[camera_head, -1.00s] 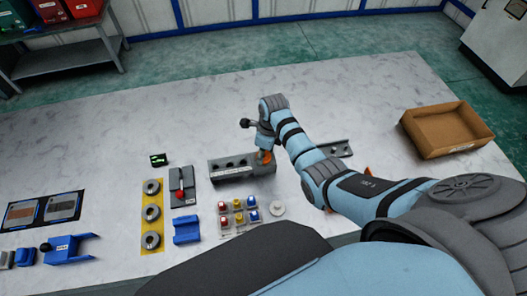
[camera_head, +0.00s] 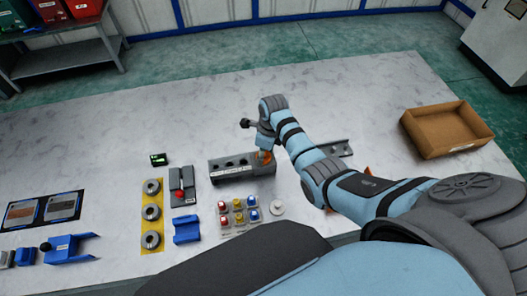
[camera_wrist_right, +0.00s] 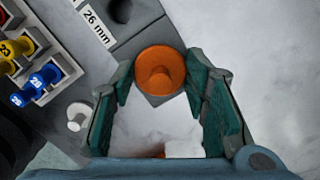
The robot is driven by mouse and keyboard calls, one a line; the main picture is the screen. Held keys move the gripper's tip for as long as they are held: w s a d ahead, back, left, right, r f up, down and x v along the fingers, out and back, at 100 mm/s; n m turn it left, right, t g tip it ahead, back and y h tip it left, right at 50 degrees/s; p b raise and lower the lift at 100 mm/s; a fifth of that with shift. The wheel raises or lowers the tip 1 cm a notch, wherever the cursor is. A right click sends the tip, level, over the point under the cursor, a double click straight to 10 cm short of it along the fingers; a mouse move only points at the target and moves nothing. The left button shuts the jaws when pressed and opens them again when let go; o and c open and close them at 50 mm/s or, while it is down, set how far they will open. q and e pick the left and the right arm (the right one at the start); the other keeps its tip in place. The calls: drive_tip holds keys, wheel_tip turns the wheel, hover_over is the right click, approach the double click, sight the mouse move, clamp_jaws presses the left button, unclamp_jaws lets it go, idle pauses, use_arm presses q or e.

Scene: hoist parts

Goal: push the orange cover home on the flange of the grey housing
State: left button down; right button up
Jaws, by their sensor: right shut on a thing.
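The cover is over the end of a grey block (camera_wrist_right: 128,42) that carries a "26 mm" label and a dark hole. In the head view this grey block (camera_head: 228,168) has a row of holes, and the orange cover (camera_head: 264,157) shows at its right end under my right gripper. I cannot tell whether the cover is fully seated. My left gripper is out of view.
Several coloured pegs (camera_head: 240,213) and a white round piece (camera_head: 278,207) lie in front of the block. A grey box with a red knob (camera_head: 183,186) and a yellow strip of rings (camera_head: 151,225) stand left. A cardboard box (camera_head: 447,130) is right. The table behind is clear.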

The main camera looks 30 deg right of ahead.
drive_tip(key=o, duration=1.1)
drive_tip(key=shift+c, duration=0.2)
drive_tip(key=shift+r, duration=0.1)
drive_tip(key=shift+r, duration=3.45)
drive_tip(key=shift+f, duration=0.1)
